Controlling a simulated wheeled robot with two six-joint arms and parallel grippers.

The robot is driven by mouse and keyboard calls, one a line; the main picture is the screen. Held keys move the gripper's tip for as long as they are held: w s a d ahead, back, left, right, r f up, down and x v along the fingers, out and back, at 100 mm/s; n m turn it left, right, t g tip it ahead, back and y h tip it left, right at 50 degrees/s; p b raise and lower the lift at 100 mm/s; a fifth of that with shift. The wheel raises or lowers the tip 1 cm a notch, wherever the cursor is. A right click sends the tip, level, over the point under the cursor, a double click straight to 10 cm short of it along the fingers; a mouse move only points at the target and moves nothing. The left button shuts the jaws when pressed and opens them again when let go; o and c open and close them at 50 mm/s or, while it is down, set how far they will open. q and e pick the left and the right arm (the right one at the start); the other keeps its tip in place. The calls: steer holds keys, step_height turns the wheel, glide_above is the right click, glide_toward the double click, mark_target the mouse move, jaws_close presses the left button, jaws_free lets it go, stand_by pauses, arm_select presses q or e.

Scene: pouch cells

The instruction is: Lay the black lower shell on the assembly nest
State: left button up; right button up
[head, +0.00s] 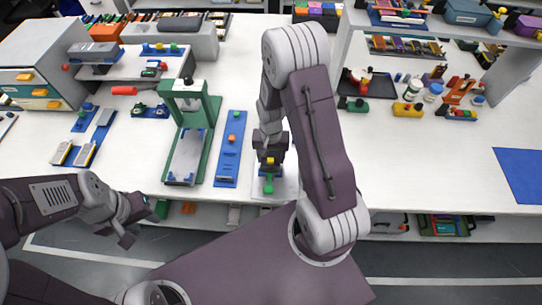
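I cannot make out the black lower shell for certain. A dark flat piece (174,24) lies on a grey box at the back left, and a black tray (384,88) stands under the right shelf. I cannot tell which fixture is the assembly nest; a pale plate (287,186) lies at the table's front edge, partly hidden by my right arm. My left gripper (138,222) is open and empty, in front of the table edge.
A green press frame (191,130) and a blue strip (230,148) stand left of my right gripper. A drawer cabinet (38,85) is at the left. A shelf unit (440,32) rises at the back right. The table right of my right arm is mostly clear, with a blue mat (522,172).

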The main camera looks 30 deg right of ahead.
steer(key=shift+f+b, duration=0.45)
steer(key=shift+f, duration=0.2)
steer(key=o, duration=1.5)
steer(key=shift+c, duration=0.2)
steer(key=shift+r, duration=0.1)
step_height(320, 180, up, 9)
steer(key=shift+f+p, duration=0.1)
steer(key=shift+p, duration=0.2)
